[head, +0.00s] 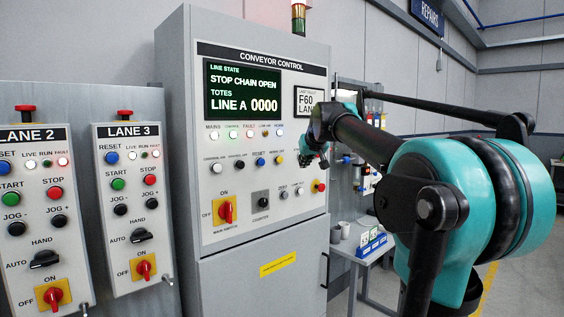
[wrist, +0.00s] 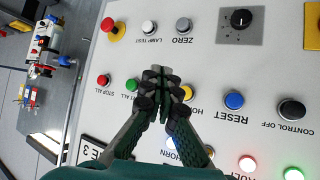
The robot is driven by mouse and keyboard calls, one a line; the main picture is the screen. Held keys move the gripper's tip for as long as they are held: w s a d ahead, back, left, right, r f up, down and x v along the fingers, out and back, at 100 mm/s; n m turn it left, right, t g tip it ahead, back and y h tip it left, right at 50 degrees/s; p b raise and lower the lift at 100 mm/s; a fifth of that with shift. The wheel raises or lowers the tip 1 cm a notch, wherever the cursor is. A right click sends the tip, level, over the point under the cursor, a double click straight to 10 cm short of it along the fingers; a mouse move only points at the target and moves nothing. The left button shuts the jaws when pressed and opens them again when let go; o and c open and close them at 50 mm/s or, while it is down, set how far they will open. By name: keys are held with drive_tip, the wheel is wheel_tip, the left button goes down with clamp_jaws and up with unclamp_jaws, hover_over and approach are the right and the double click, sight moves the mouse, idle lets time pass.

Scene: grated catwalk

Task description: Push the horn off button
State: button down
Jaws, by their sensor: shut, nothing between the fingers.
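The horn off button is a yellow button on the conveyor control panel; it shows in the head view (head: 280,160) and in the wrist view (wrist: 187,93). In the wrist view its label is partly hidden by my fingers, with only "HO" readable. My gripper (wrist: 160,78) is shut and empty, its fingertips over the panel between the yellow button and the green start all button (wrist: 131,85). In the head view my gripper (head: 323,162) is right of the yellow button. I cannot tell whether the fingertips touch the panel.
The blue reset button (wrist: 234,100) and black control off button (wrist: 291,108) lie on the other side of the yellow one. A red stop all button (wrist: 103,80) and red emergency stop (wrist: 114,28) are near the panel edge. A small table (head: 362,250) stands right of the cabinet.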

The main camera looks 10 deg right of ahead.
sight(282, 159)
drive_tip(key=w+a, duration=0.5)
drive_tip(key=w, duration=0.2)
idle(0.3)
drive_tip(key=shift+w+a, duration=0.1)
drive_tip(key=shift+a, duration=0.05)
idle(1.3)
drive_tip(key=shift+w+a, duration=0.2)
drive_tip(key=shift+w, duration=0.05)
drive_tip(key=shift+w+a, duration=0.5)
drive_tip(key=shift+w, duration=0.15)
idle(1.1)
drive_tip(key=shift+s+d, duration=0.75)
drive_tip(key=shift+s, duration=0.25)
drive_tip(key=s+d, duration=0.1)
drive_tip(key=s, duration=0.1)
drive_tip(key=s+d, duration=0.2)
idle(0.6)
